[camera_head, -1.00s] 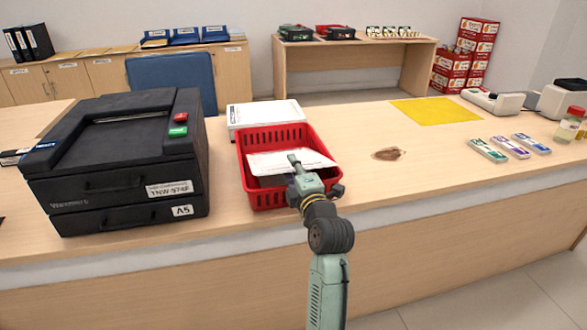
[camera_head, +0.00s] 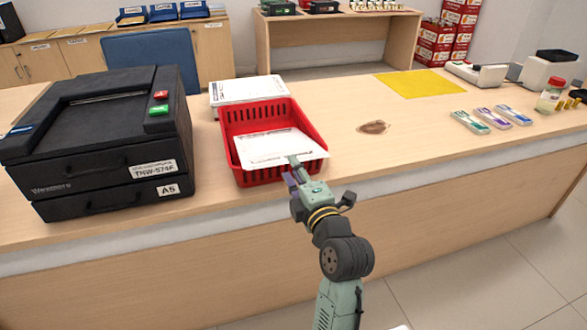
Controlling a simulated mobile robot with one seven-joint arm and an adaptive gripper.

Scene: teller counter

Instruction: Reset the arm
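My arm reaches up from the bottom of the view, and my gripper (camera_head: 294,170) is at the front right of the red basket (camera_head: 244,178). One pale green fingertip overlaps the near edge of a white sheet of paper (camera_head: 280,148) in the picture; I cannot tell whether it touches. A small purple part shows beside the finger; I cannot tell what it is. The gripper's opening is not clear from this angle. The printed sheet lies tilted in the basket, its near right side by the front rim.
A black printer (camera_head: 97,140) stands left of the basket on the counter (camera_head: 345,150). A white tray (camera_head: 248,90) is behind the basket. A brown stain (camera_head: 373,127), a yellow mat (camera_head: 420,83) and several small packs (camera_head: 470,122) lie to the right. Floor (camera_head: 470,270) is clear at lower right.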

